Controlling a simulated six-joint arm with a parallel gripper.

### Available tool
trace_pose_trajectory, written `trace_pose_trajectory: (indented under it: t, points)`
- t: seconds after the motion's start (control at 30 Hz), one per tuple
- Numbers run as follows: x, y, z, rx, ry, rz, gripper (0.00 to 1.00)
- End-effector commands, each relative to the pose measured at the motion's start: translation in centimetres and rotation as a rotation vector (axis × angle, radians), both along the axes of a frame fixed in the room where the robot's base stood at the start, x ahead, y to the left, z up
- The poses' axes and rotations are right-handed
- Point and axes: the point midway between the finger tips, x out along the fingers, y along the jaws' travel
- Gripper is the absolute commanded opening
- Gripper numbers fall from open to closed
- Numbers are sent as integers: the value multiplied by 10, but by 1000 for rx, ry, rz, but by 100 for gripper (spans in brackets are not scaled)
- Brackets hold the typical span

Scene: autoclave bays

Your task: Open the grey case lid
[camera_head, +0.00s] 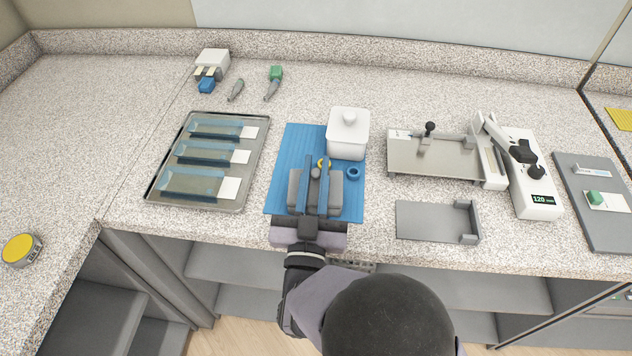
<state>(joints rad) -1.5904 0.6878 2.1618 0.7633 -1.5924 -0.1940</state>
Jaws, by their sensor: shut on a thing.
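The grey case (334,196) sits on the blue mat (283,165) near the front of the counter, and its lid looks closed from above. The fingers and wrist hide the middle of the case, so the exact contact is not clear.
A white lidded jar (348,137) and a blue ring (353,173) stand close on the right. A metal tray (153,191) with blue-tinted slides lies left. A grey plate (425,222) and a white device (541,204) are further right. The front counter strip is narrow.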

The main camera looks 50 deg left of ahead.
Motion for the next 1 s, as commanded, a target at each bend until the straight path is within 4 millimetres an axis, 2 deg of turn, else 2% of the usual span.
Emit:
trace_pose_trajectory:
  t: [0.03,0.5,1.0]
  points:
    - [-1,-1,-8,27,-22,0,0]
    - [-10,-12,6,209,-180,0,0]
    - [-12,-14,13,245,-212,0,0]
